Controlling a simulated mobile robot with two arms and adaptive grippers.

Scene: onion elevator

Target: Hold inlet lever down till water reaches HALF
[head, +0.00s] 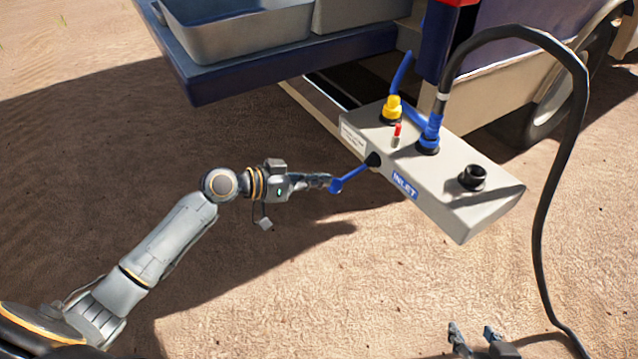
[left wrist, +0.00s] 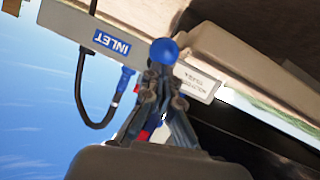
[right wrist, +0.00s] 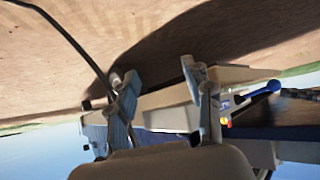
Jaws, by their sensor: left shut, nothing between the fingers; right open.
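The grey inlet box (head: 440,185) carries a blue "INLET" label (head: 405,187), also in the left wrist view (left wrist: 112,43). The blue inlet lever (head: 353,176) sticks out from the box's near side, with a round knob at its end. My left gripper (head: 322,182) is shut and empty, its fingertips right at the knob. In the left wrist view the knob (left wrist: 164,52) shows just past the fingertips; whether they touch it I cannot tell. My right gripper (head: 475,330) is open and empty at the bottom edge. The water level is not visible.
On the box are a yellow fitting (head: 392,110), a small red-tipped part (head: 397,134), a blue hose coupling (head: 430,135) and a black port (head: 473,177). A black hose (head: 545,200) loops down at right. A metal basin (head: 235,35) sits on the blue-edged platform. Open sand lies below.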

